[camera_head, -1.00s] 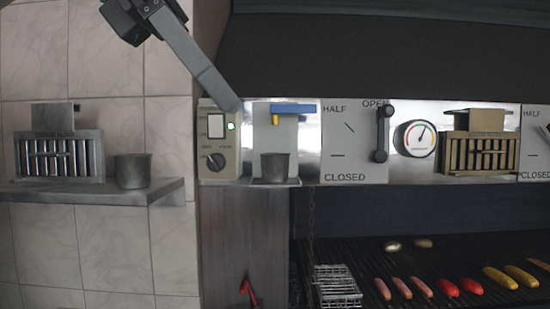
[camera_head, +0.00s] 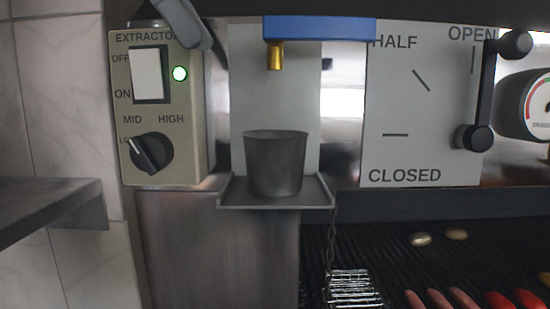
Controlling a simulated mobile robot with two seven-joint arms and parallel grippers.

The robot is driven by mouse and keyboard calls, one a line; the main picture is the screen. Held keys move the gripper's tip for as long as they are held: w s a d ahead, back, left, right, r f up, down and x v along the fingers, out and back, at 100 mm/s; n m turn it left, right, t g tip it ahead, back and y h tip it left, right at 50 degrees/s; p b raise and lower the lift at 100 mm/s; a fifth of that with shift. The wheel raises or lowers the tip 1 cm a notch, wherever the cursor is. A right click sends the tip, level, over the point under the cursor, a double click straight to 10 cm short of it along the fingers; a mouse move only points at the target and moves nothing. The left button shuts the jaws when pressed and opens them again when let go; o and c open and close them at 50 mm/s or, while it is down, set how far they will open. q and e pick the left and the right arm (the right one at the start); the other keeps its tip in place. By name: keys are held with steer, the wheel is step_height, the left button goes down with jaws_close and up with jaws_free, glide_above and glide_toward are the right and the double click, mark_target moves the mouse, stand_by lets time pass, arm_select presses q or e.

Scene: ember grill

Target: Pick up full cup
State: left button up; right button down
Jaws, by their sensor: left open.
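A dark grey metal cup (camera_head: 275,165) stands upright on a small grey drip tray (camera_head: 275,203) in the middle of the head view. A brass spout (camera_head: 275,56) under a blue block (camera_head: 318,28) is above the cup, apart from it. I look at the cup from the side, so its contents are hidden. I see no gripper fingers in this view, and nothing touches the cup.
An extractor control box (camera_head: 158,110) with a lit green lamp stands left of the cup. A grey jointed link (camera_head: 183,20) reaches down from the top beside it. A damper panel (camera_head: 405,150) is right. A shelf (camera_head: 45,195) juts out lower left; the grill (camera_head: 470,265) is lower right.

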arm_select(q)
glide_toward(277, 176)
steer(key=shift+w+d+f+b, duration=0.15)
steer(key=shift+d+f+b, duration=0.05)
steer(key=shift+d+f, duration=0.25)
steer(key=shift+w+d+f+b, duration=0.15)
steer(key=shift+w+d+f, duration=0.05)
steer(key=shift+d+f, duration=0.55)
steer(key=shift+f, duration=0.1)
steer(key=p+x, duration=0.1)
steer(key=x, duration=0.3)
steer(key=shift+w+d+r, duration=0.1)
steer(key=shift+w, duration=0.05)
steer(key=shift+w+d+f, duration=0.1)
steer(key=shift+d+f, duration=0.2)
steer(key=shift+f, duration=0.2)
arm_select(e)
steer(key=shift+s+r, duration=0.1)
steer(key=shift+s, duration=0.4)
arm_select(q)
steer(key=shift+c, duration=0.3)
jaws_close()
